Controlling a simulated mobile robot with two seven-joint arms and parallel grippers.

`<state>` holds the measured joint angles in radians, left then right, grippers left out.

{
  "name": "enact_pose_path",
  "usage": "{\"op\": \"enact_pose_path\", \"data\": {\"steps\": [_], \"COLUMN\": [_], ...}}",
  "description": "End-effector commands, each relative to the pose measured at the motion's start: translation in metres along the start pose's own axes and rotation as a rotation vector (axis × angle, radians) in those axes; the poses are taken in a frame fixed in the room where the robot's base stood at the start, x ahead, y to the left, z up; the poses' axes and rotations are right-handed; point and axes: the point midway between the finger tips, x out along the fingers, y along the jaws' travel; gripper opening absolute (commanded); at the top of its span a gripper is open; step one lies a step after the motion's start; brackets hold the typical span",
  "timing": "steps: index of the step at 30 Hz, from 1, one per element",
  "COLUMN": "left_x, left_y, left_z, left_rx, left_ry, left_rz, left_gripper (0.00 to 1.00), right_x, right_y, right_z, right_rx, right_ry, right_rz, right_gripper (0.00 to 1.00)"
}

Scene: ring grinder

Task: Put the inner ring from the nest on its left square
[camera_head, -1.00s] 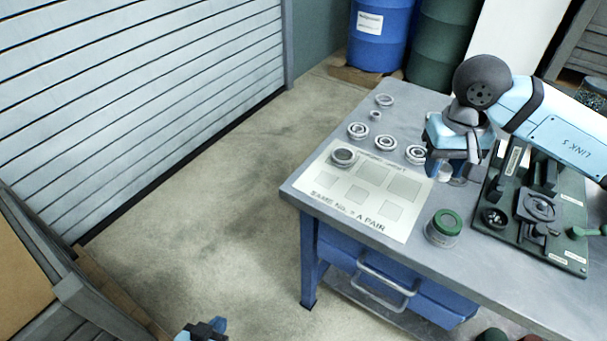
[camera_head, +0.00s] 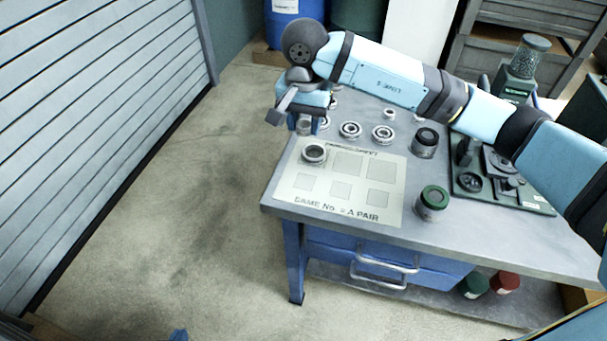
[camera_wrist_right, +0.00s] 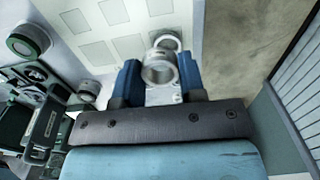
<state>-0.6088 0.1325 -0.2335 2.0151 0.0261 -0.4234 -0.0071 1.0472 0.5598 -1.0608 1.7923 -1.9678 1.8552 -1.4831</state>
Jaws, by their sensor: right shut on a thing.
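My right gripper (camera_head: 306,122) is shut on a small metal ring (camera_wrist_right: 158,68), which shows between the blue fingers in the right wrist view. It is held above the back left edge of the printed sheet (camera_head: 350,214). The sheet has a row of larger squares and a front row of smaller squares; the front left square (camera_head: 305,182) is empty. A larger ring (camera_head: 315,153) sits on the back left square. A dark-topped cylinder (camera_head: 425,140), possibly the nest, stands right of the sheet. Only a blue bit of my left gripper (camera_head: 178,335) shows at the bottom edge.
Several bearing rings (camera_head: 383,134) lie behind the sheet. A dark green fixture board (camera_head: 510,195) lies further right. The table's left edge is close to the sheet.

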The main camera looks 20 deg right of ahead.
Motion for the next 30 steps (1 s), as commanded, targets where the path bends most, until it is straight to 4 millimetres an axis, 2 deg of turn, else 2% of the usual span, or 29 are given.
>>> {"op": "enact_pose_path", "data": {"steps": [1, 6, 12, 20, 27, 30], "left_x": [-0.002, -0.004, -0.005, -0.006, -0.007, -0.007], "left_y": [0.001, 0.003, 0.003, 0.001, 0.000, 0.000], "left_z": [-0.001, -0.004, -0.006, -0.007, -0.009, -0.009], "left_rx": [0.000, 0.000, 0.003, 0.006, 0.010, 0.010], "left_ry": [-0.001, 0.002, 0.005, 0.006, 0.008, 0.009], "left_rz": [0.001, 0.003, 0.002, 0.000, -0.002, -0.002], "left_gripper": [0.00, 0.00, 0.00, 0.00, 0.00, 0.00], "right_x": [0.015, 0.061, 0.104, 0.125, 0.159, 0.162], "right_y": [0.001, 0.000, 0.001, 0.000, 0.000, 0.000], "right_z": [0.001, 0.001, 0.001, 0.001, 0.001, 0.000], "right_rx": [0.000, -0.001, -0.002, -0.003, -0.002, -0.003], "right_ry": [-0.004, -0.005, -0.002, -0.001, -0.001, 0.000], "right_rz": [0.003, 0.002, 0.001, -0.001, 0.000, -0.001], "right_gripper": [0.13, 0.13, 0.13, 0.13, 0.13, 0.13]}}
